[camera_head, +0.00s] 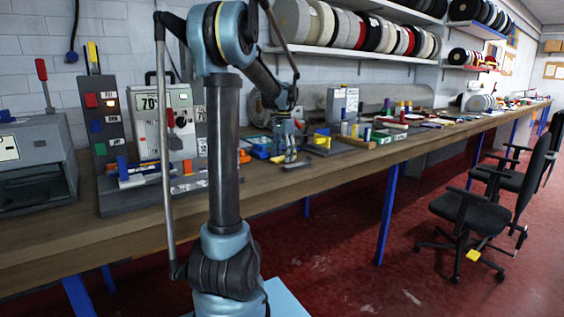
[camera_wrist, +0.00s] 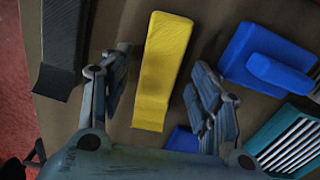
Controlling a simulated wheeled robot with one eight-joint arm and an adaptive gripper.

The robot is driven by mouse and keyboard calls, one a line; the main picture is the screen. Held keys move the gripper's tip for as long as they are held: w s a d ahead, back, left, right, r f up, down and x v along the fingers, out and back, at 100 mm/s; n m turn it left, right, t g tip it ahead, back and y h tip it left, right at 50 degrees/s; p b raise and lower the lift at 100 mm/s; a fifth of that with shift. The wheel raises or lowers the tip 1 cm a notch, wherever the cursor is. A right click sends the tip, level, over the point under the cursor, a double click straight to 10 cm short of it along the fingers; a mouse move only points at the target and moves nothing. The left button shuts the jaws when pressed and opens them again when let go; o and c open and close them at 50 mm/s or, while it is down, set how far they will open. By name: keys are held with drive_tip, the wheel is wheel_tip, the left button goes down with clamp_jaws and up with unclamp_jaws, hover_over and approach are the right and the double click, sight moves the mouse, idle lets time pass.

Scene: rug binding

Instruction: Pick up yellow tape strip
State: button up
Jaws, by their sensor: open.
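The yellow tape strip (camera_wrist: 163,70) lies on the workbench (camera_wrist: 120,20) in the middle of the wrist view, long and narrow and slightly tilted. My gripper (camera_wrist: 160,68) is open above it, one finger on each side. Neither finger clearly touches the strip, and the height left between them cannot be told. In the head view my gripper (camera_head: 287,156) is low over the bench and the yellow strip (camera_head: 278,158) shows only as a small patch beside the fingers.
A dark strip (camera_wrist: 61,45) lies left of the yellow one. Blue blocks (camera_wrist: 270,58) and a teal ribbed piece (camera_wrist: 290,140) lie to the right. In the head view, a stand with a yellow piece (camera_head: 321,140) and a grey machine (camera_head: 343,105) are near.

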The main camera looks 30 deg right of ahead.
drive_tip(key=c, duration=1)
drive_tip(key=shift+r, duration=0.1)
